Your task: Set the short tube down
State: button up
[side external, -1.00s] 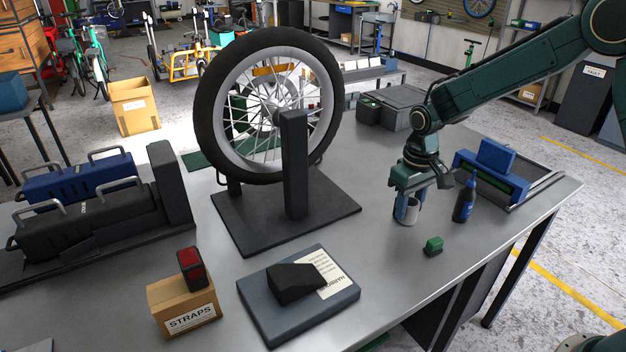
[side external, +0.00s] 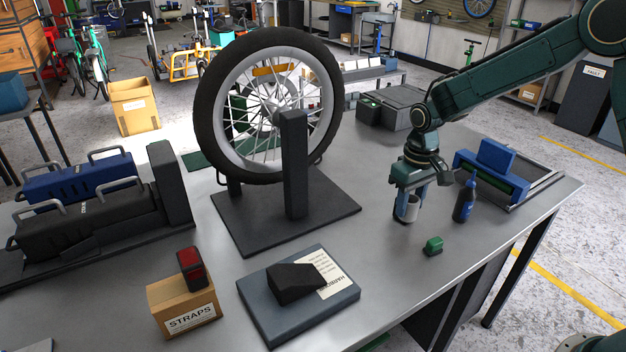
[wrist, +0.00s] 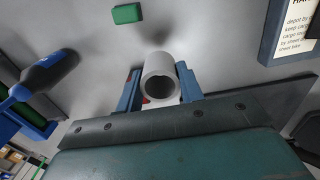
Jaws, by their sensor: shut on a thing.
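The short tube (side external: 411,210) is a light grey, open-ended cylinder. My gripper (side external: 407,206) is shut on it, with one finger on each side, at the right part of the workbench. In the side view the tube stands about upright, at or very close to the bench top; I cannot tell whether its lower end touches. In the wrist view the tube (wrist: 160,82) sits between the two blue-grey fingers (wrist: 160,92), and I look into its open end.
A dark blue bottle (side external: 464,200) stands close to the right of my gripper. A small green block (side external: 433,246) lies in front. A wheel (side external: 214,120) on a black stand (side external: 262,228) is to the left. Bare bench (side external: 375,255) lies between the stand and the block.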

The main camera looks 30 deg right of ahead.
jog(key=shift+m, duration=0.5)
jog(key=w+d, duration=0.1)
jog(key=d, duration=0.1)
jog(key=w+d+r, duration=0.1)
jog(key=w+d, duration=0.2)
jog(key=d, duration=0.2)
jog(key=shift+w+r, duration=0.4)
jog(key=d+r+m, duration=0.2)
jog(key=d+r, duration=0.1)
jog(key=d, duration=1.3)
jog(key=d+r+m, duration=0.2)
jog(key=d+r, duration=0.2)
jog(key=d, duration=1.2)
jog(key=s+d+f+n, duration=0.3)
jog(key=s+d+f, duration=0.2)
jog(key=d+f, duration=0.3)
jog(key=shift+s+d+f, duration=0.1)
jog(key=shift+f, duration=1.7)
jog(key=shift+s+d+f, duration=0.1)
jog(key=shift+f, duration=1.7)
jog(key=shift+f, duration=0.2)
jog(key=o, duration=1.1)
jog(key=shift+r, duration=0.1)
